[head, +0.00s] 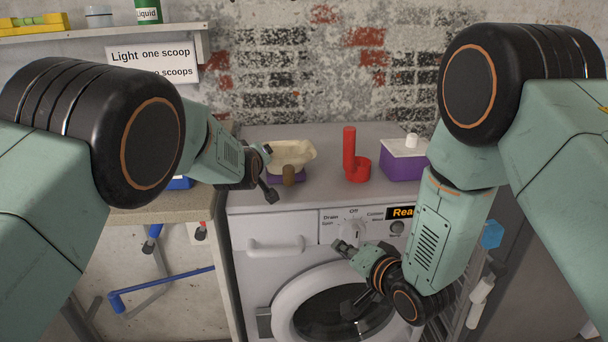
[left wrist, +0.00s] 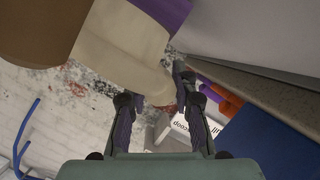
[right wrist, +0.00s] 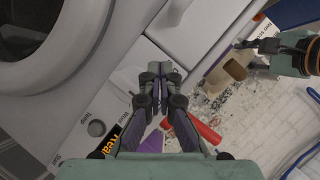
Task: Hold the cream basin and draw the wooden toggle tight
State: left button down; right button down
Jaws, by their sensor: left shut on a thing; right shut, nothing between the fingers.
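The cream basin (head: 293,152) stands on a purple base on top of the grey washing machine (head: 330,190). The wooden toggle (head: 289,175), a short brown cylinder, is at its front side. My left gripper (head: 265,150) is shut on the basin's left rim. In the left wrist view the basin (left wrist: 125,50) is between the fingers and the toggle (left wrist: 35,30) looms large at upper left. My right gripper (head: 344,247) is shut and empty, below the toggle and to its right, before the control panel. The right wrist view shows its closed fingers (right wrist: 160,72) apart from the toggle.
A red upright cylinder with a ring-shaped part (head: 351,162) stands right of the basin. A purple box with a white lid (head: 403,160) is farther right. The machine's round door (head: 290,305) and drawer handle (head: 275,247) project forward. A worktop (head: 150,213) adjoins at left.

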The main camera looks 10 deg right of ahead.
jog(key=w+a+r+m+t+y, duration=0.25)
jog(key=w+r+m+y, duration=0.2)
jog(key=r, duration=0.65)
jog(key=shift+m+h, duration=0.25)
jog(key=shift+m, duration=0.1)
jog(key=x, duration=0.7)
jog(key=d+x, duration=0.1)
jog(key=x, duration=0.2)
jog(key=shift+w+a+f, duration=0.1)
jog(key=shift+w+f, duration=0.05)
jog(key=shift+w, duration=0.3)
jog(key=shift+s, duration=1.55)
jog(key=v, duration=1)
jog(key=shift+f, duration=0.1)
